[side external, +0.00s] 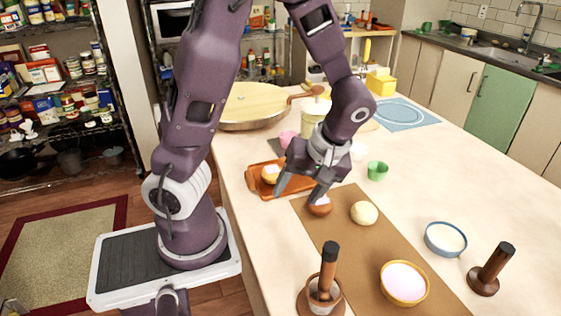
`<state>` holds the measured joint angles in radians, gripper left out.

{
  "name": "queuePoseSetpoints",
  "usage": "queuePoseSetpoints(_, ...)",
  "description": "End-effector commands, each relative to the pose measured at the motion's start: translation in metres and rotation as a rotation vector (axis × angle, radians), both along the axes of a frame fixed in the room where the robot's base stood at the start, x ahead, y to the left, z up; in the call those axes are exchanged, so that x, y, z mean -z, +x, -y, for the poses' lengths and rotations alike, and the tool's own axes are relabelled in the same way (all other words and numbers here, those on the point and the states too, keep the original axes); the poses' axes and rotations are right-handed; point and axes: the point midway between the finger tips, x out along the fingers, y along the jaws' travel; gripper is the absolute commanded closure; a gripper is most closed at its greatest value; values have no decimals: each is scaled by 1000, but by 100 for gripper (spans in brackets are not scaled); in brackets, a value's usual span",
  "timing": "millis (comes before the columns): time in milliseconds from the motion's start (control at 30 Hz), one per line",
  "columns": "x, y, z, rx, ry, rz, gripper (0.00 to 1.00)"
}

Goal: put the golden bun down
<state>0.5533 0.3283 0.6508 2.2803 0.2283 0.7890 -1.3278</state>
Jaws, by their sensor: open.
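My gripper (298,194) is open, with its fingers spread low over the counter between the orange tray and the brown mat. A golden-orange bun (268,176) with a pale top sits in the orange tray (257,190), just left of the left finger. A browner bun (320,209) lies on the brown mat (345,240) at the right fingertip, which partly hides it; I cannot tell whether they touch. A pale cream bun (364,213) lies on the mat to the right. Nothing shows between the fingers.
A yellow bowl (404,285) and a wooden mortar with pestle (322,290) stand at the front. A blue bowl (445,239) and a dark-handled wooden tool (490,270) are at right. A green cup (377,171) stands behind the mat. The counter's right side is mostly clear.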

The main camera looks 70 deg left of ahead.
Motion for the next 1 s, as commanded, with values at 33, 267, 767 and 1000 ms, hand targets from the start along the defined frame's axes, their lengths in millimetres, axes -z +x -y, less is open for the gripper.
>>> queuePoseSetpoints(33,-22,-4,14,117,-137,42,39)
queuePoseSetpoints(267,-118,-46,61,909,-306,323,39)
queuePoseSetpoints(767,-143,-75,76,1302,-115,386,39)
queuePoseSetpoints(1000,-143,-75,76,1299,-116,386,39)
